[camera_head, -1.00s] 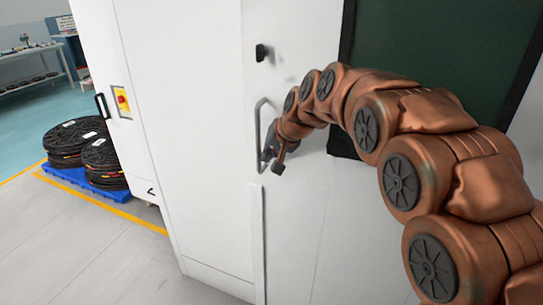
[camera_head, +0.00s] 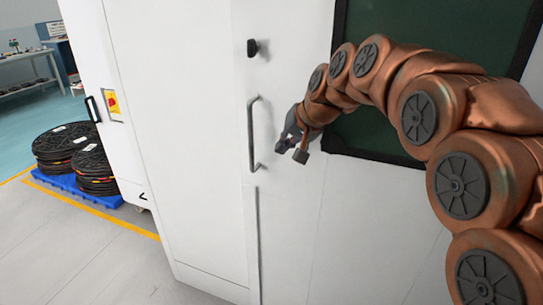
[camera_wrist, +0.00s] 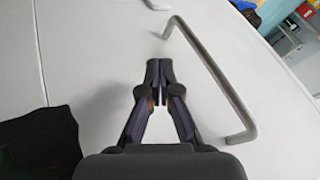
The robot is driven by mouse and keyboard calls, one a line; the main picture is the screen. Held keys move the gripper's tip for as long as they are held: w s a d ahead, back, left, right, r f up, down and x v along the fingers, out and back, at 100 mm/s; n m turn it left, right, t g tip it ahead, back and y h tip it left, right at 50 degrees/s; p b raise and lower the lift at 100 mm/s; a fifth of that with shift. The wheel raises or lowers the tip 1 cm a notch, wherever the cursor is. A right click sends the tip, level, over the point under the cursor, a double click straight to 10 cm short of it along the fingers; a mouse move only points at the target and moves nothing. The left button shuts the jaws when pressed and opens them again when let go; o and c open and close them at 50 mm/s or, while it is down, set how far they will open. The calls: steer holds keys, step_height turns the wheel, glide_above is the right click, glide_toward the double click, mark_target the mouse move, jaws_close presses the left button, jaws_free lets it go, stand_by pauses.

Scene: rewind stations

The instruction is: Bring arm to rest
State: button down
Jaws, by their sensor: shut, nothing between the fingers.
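My gripper (camera_head: 292,147) is in the head view at the end of my copper-coloured arm, in front of the white cabinet door (camera_head: 290,215). It is to the right of the door's grey bar handle (camera_head: 251,135) and apart from it. In the wrist view my gripper (camera_wrist: 159,98) has its fingertips together with nothing between them. The handle (camera_wrist: 215,85) runs along the right of the fingers there, clear of them. The door looks closed in the head view.
A black latch knob (camera_head: 252,48) sits above the handle. A dark window (camera_head: 430,75) is in the door behind my arm. At left, black reels (camera_head: 68,148) are stacked on a blue pallet (camera_head: 75,188) by a yellow floor line. Grey floor at lower left is clear.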

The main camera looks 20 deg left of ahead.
steer(key=v, duration=0.5)
steer(key=s+d+f+m+g+h+p, duration=0.1)
steer(key=s+d+f+h+p, duration=0.15)
steer(key=s+d, duration=0.6)
steer(key=s+d+f+g+h+p, duration=0.15)
steer(key=s+d+f, duration=0.25)
steer(key=s+d, duration=0.4)
steer(key=s+d+f+g+h+p, duration=0.1)
steer(key=s+d+f, duration=0.2)
steer(key=s+d, duration=0.3)
steer(key=s+d+f+m+g+h+p, duration=0.1)
steer(key=s+d+f, duration=0.3)
steer(key=s, duration=1)
steer(key=d+g+p, duration=0.1)
steer(key=d, duration=0.2)
steer(key=shift+s, duration=0.4)
steer(key=shift+g, duration=0.25)
